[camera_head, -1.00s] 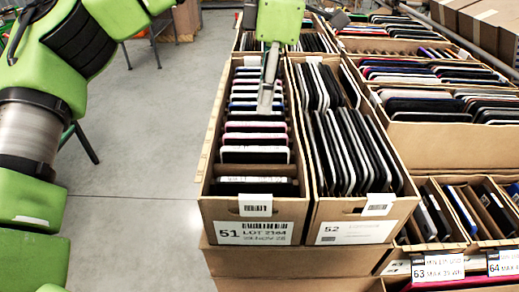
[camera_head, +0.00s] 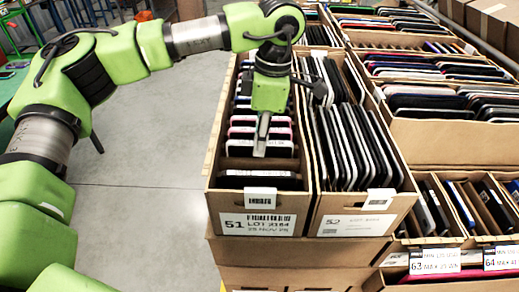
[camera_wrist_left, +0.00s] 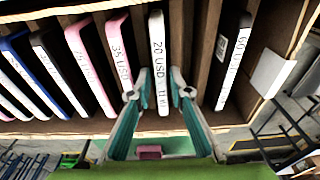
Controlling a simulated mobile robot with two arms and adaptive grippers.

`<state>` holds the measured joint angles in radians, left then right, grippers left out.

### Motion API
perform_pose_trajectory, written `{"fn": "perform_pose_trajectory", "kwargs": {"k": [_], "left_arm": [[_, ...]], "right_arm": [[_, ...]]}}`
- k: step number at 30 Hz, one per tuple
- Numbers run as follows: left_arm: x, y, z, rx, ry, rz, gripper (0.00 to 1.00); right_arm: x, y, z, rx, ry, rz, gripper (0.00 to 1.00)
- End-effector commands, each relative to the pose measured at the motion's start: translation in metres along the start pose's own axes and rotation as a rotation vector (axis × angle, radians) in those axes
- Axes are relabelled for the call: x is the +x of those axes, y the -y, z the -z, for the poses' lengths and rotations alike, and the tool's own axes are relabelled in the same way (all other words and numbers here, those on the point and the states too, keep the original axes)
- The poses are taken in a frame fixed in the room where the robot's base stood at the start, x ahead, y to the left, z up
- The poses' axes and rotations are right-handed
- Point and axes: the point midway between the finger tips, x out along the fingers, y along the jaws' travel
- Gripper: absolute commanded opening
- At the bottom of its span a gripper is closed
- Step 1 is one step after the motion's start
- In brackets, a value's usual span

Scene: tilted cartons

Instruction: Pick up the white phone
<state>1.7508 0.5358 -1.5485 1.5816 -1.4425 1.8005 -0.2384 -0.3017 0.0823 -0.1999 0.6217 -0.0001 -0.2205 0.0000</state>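The white phone (camera_wrist_left: 158,60) stands on its edge in carton 51 (camera_head: 259,198), its narrow edge marked "20 USD" in the left wrist view. My left gripper (camera_wrist_left: 160,80) is open, one finger on each side of the white phone. The fingertips are close to its sides; I cannot tell whether they touch. In the head view my left gripper (camera_head: 261,150) points down into the front part of carton 51 and hides part of the phones there. My right gripper is not in view.
A pink phone (camera_wrist_left: 118,60) stands left of the white one, and a dark, white-edged phone (camera_wrist_left: 232,65) stands to its right, with brown dividers between. Carton 52 (camera_head: 357,210), full of dark phones, adjoins on the right. The floor (camera_head: 150,150) left of the cartons is clear.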

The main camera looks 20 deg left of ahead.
Motion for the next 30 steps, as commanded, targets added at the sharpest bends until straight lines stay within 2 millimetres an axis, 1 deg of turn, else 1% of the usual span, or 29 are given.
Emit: {"fn": "perform_pose_trajectory", "kwargs": {"k": [2,5,6,7,17,20,23,30], "left_arm": [[0.000,0.000,0.000,0.000,0.000,-0.001,0.19],[0.000,0.000,0.000,0.000,0.000,-0.001,0.19],[0.000,0.000,0.000,0.001,0.000,-0.001,0.08],[0.000,0.000,0.000,0.000,0.000,-0.001,0.01],[-0.001,0.000,0.000,0.000,0.001,-0.001,0.00],[-0.005,-0.001,0.000,0.000,0.002,-0.003,0.00],[-0.018,-0.001,0.001,0.000,0.003,-0.004,0.00],[-0.067,-0.001,0.006,-0.001,0.003,-0.004,0.00]], "right_arm": [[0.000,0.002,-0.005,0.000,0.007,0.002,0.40],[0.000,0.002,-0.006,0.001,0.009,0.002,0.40],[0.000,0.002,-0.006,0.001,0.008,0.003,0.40],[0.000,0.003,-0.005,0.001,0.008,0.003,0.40],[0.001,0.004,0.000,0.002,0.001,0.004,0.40],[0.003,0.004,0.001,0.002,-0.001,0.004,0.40],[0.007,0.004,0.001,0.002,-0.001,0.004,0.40],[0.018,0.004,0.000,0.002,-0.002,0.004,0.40]]}}
